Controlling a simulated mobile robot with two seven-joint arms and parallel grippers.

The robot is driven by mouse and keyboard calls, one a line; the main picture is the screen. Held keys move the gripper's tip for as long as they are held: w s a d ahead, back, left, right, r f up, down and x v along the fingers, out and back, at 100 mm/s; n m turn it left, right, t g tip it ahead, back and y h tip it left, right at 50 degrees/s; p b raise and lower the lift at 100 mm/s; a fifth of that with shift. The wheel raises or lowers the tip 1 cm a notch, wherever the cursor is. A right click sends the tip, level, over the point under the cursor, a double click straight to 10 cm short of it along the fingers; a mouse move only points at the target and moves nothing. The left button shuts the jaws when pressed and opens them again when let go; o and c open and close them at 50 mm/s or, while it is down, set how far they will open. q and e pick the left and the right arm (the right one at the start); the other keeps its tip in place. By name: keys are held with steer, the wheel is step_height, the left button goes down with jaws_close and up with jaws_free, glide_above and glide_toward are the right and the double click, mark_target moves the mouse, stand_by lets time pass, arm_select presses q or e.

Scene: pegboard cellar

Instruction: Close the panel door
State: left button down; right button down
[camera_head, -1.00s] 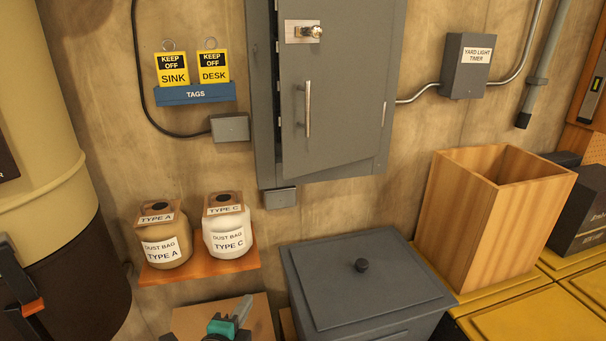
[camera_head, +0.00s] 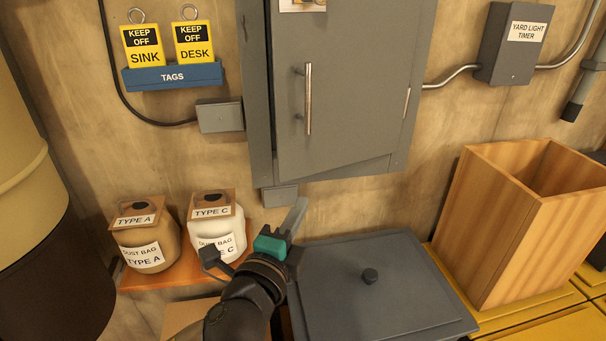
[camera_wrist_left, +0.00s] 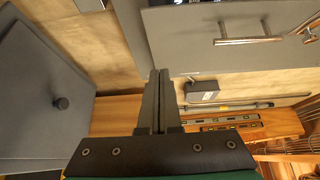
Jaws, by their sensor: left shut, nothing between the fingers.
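The grey panel door (camera_head: 350,110) is on the wall cabinet in the upper middle of the head view. It has a vertical bar handle (camera_head: 308,98) near its left edge. The door stands slightly ajar, with a dark gap along its left side. My left gripper (camera_head: 297,214) is below the cabinet's lower edge, pointing up, shut and empty. In the left wrist view its fingers (camera_wrist_left: 158,92) are together, and the door (camera_wrist_left: 190,42) with its handle (camera_wrist_left: 248,40) shows at upper right, apart from them. My right gripper is not in view.
A grey lidded bin (camera_head: 400,300) stands just right of my left gripper. Two dust bags (camera_head: 148,235) (camera_head: 216,226) stand on a small shelf to its left. An open wooden box (camera_head: 510,225) is at right. A tag holder (camera_head: 172,77) and a timer box (camera_head: 514,45) are on the wall.

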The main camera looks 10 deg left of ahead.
arm_select(q)
glide_toward(308, 167)
steer(key=w+d, duration=0.3)
steer(key=shift+w+a+p, duration=0.15)
steer(key=shift+w+a, duration=0.4)
steer(key=shift+w, duration=0.15)
steer(key=shift+w+a+p, duration=0.15)
steer(key=shift+w+a, duration=0.4)
steer(key=shift+w, duration=0.15)
steer(key=w+a, duration=0.2)
steer(key=w, duration=0.1)
steer(key=w+a, duration=0.2)
steer(key=shift+w+a, duration=0.2)
steer(key=shift+w, duration=0.15)
steer(key=shift+w+a+r, duration=0.1)
steer(key=shift+a+r, duration=0.1)
